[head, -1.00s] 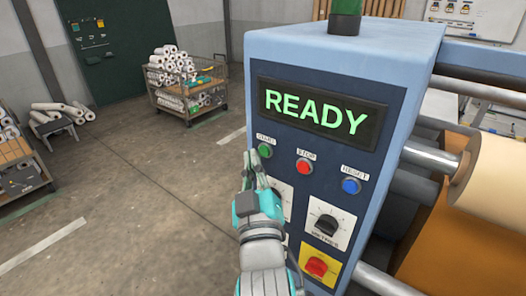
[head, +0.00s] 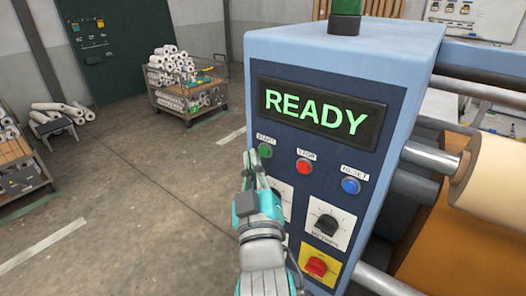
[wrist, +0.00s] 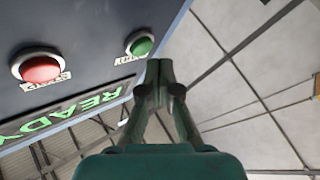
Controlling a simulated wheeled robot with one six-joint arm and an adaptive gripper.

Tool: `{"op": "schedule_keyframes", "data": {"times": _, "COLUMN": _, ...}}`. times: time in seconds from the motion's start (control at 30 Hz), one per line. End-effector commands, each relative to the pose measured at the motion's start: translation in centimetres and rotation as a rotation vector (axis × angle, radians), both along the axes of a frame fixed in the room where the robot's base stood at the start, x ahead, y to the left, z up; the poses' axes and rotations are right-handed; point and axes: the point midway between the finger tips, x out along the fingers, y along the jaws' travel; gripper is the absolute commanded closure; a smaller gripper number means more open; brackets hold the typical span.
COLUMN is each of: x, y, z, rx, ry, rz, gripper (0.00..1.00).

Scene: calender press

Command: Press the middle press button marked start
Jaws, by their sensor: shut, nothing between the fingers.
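The green button (head: 264,151) is the left one of three in a row on the press's dark blue panel, with a label that reads START. The middle button is red (head: 303,167), labelled STOP, and the right one is blue (head: 351,186), labelled RESET. My gripper (head: 250,155) is shut and empty, with its tips just left of the green button. In the wrist view my closed fingertips (wrist: 158,70) are near the green button (wrist: 140,45); I cannot tell whether they touch it. The red button (wrist: 38,66) lies further left there.
The display (head: 318,113) above the buttons reads READY. Below are a black knob (head: 327,224) and a red switch on a yellow plate (head: 318,267). Rollers (head: 430,157) are at the right.

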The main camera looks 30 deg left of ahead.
Motion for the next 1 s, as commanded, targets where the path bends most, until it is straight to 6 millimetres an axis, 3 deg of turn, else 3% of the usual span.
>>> {"op": "schedule_keyframes", "data": {"times": 1.0, "x": 0.95, "y": -0.08, "z": 0.03, "rx": 0.000, "ry": 0.000, "rz": 0.000, "gripper": 1.00}}
